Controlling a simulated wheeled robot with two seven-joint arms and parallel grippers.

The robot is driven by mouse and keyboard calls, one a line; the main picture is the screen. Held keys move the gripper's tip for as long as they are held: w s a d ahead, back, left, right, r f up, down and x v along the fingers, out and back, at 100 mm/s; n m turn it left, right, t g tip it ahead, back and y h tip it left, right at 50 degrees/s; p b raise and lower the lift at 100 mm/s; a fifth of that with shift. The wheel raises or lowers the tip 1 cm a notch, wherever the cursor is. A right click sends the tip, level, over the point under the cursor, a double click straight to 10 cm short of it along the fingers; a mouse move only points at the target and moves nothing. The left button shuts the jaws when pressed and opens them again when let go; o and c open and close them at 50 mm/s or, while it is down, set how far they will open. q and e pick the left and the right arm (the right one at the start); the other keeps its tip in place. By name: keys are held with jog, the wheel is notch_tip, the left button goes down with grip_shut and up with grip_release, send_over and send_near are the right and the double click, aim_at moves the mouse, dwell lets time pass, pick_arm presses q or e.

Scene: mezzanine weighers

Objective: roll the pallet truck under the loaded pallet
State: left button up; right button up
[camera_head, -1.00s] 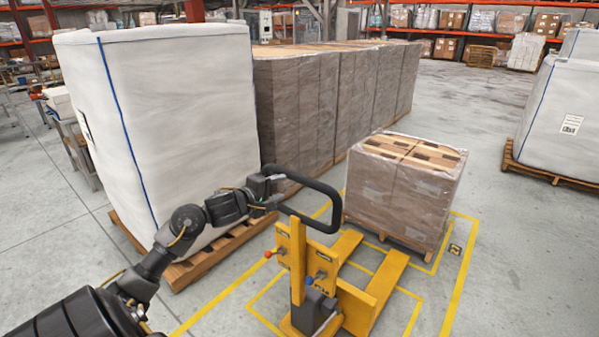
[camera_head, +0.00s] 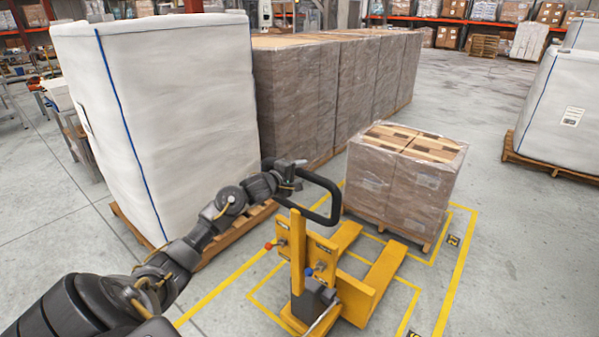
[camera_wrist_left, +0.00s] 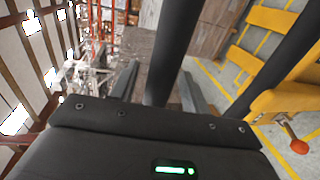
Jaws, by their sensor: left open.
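The yellow pallet truck (camera_head: 322,262) stands with its forks (camera_head: 384,270) pointing at the loaded pallet. The fork tips are close to the pallet's near side; I see no fork under it. The loaded pallet (camera_head: 380,226) carries wrapped brown cartons (camera_head: 405,182). My left gripper (camera_head: 298,174) is open at the upper left part of the truck's black loop handle (camera_head: 328,188). In the left wrist view a black handle bar (camera_wrist_left: 172,55) runs between the two finger stubs; contact cannot be told. My right gripper is out of view.
A tall white bulk bag (camera_head: 165,110) on a wooden pallet stands left of the truck. A row of wrapped stacks (camera_head: 335,95) stands behind it. Yellow floor lines (camera_head: 456,285) surround the loaded pallet. Another white bag (camera_head: 560,115) stands at right, with clear floor between.

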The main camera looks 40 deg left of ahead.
pick_arm(q)
grip_shut()
dwell(0.3)
jog(key=shift+w, duration=0.15)
